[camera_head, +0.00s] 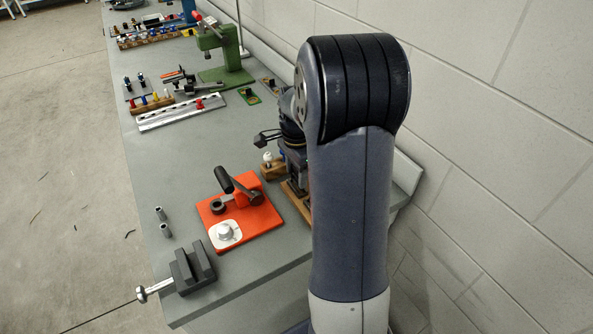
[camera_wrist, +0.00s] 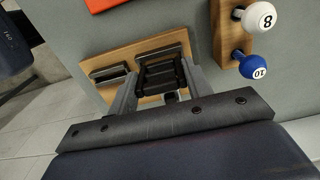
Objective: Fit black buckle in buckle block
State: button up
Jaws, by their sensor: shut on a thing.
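In the wrist view, my gripper (camera_wrist: 160,76) is shut on the black buckle (camera_wrist: 162,77), which sits between the two grey fingers. The buckle is over a wooden board (camera_wrist: 124,97) that carries two dark slotted blocks. One block (camera_wrist: 108,73) is to the left of the buckle. The other block (camera_wrist: 164,50) lies just beyond the buckle and is partly covered by it. I cannot tell whether the buckle touches a block or is seated in it. In the head view, my arm hides the fingers and most of the wooden board (camera_head: 297,204).
A wooden rack with a white 8 ball (camera_wrist: 259,16) and a blue 10 ball (camera_wrist: 255,66) stands close on the right in the wrist view. The head view shows an orange plate (camera_head: 262,219) with a lever, a dark vise (camera_head: 191,271), and a wall at right.

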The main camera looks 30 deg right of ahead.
jog(key=shift+f+b, duration=0.7)
jog(key=shift+f, duration=0.4)
jog(key=o, duration=1)
jog(key=shift+r, duration=0.1)
notch_tip(320, 180, up, 11)
jog(key=shift+f, duration=0.1)
notch_tip(320, 180, down, 11)
jog(key=shift+r, duration=0.1)
jog(key=shift+r+p, duration=0.3)
jog(key=shift+r, duration=0.05)
